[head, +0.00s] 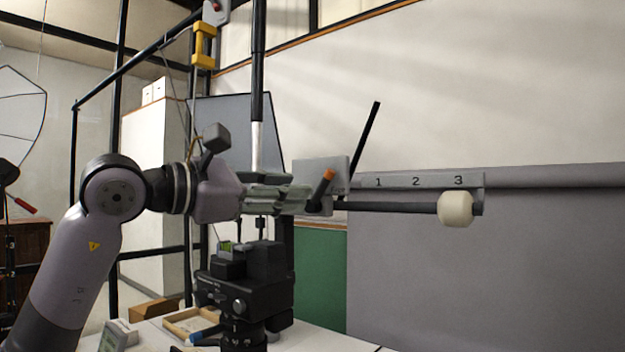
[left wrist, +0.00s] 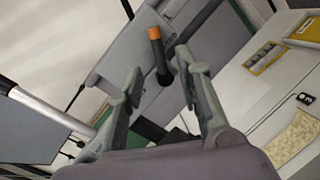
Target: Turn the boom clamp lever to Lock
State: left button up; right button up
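The clamp lever is short and dark with an orange tip (head: 328,175). It sits at the grey plate (head: 340,172) of the boom clamp and leans up to the right in the head view. My left gripper (head: 303,197) reaches in from the left, its fingertips just beside the lever. In the left wrist view the fingers (left wrist: 160,76) are spread apart. The lever (left wrist: 159,65) shows between and beyond the fingertips, with no clear contact on either side. I cannot read any Lock mark. My right gripper is not in view.
The dark boom (head: 390,206) runs right to a white roller (head: 455,209), below a grey bar marked 1, 2, 3 (head: 417,181). A black camera (head: 245,290) stands under my left gripper. A pale upright pole (head: 257,145) rises behind the gripper. A wooden tray (head: 190,323) lies on the table.

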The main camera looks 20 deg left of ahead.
aim_at(318, 189)
pick_arm(q)
jog(key=shift+p+x, duration=0.6)
jog(key=shift+x, duration=2.1)
jog(key=shift+s, duration=0.1)
jog(key=shift+c, duration=0.3)
grip_shut()
